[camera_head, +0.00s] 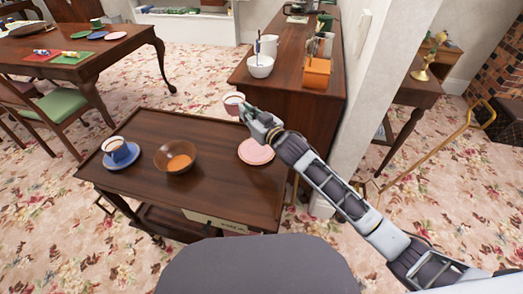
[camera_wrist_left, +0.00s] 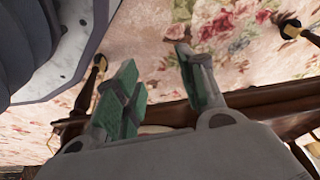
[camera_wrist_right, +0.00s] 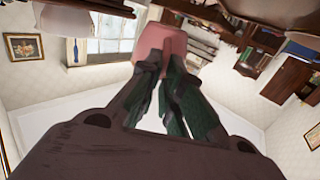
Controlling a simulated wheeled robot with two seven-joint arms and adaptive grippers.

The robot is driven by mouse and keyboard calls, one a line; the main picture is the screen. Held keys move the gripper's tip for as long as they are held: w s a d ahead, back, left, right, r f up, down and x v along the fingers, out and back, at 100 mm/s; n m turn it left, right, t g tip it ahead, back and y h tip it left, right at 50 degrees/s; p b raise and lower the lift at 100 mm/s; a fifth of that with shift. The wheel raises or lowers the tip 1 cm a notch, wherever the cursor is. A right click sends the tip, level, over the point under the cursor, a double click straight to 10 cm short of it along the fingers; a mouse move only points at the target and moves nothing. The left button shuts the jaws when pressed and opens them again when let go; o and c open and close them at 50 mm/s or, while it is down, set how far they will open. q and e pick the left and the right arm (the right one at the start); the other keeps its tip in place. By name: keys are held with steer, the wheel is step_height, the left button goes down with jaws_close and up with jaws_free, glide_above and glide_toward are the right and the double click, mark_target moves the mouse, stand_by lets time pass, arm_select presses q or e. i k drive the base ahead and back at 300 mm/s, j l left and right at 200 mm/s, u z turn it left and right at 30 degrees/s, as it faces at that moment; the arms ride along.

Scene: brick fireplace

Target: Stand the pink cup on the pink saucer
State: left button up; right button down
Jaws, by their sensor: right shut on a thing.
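My right gripper (camera_head: 250,112) is shut on the cup; in the right wrist view the cup (camera_wrist_right: 162,38) shows between the fingertips. The pink saucer (camera_head: 257,151) lies flat and empty on the table's right part, in front of and to the right of the cup. My left gripper (camera_wrist_left: 160,88) is open and empty in the left wrist view, low near dark furniture legs; it is outside the head view.
The small table (camera_head: 222,200) also bears a wooden bowl (camera_head: 176,157) and a blue cup (camera_head: 114,147) on a blue saucer (camera_head: 121,161). Behind it a sideboard (camera_head: 300,95) holds a white bowl (camera_head: 260,67) and an orange holder (camera_head: 317,72). A wall edge stands at right.

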mark_target(259, 152)
steer(key=l+u, duration=0.2)
steer(key=l, duration=0.25)
steer(key=k+l+u, duration=0.2)
steer(key=l, duration=0.25)
steer(key=k+l+u, duration=0.2)
steer(key=l, duration=0.25)
steer(key=i+l, duration=0.05)
steer(key=i, duration=0.05)
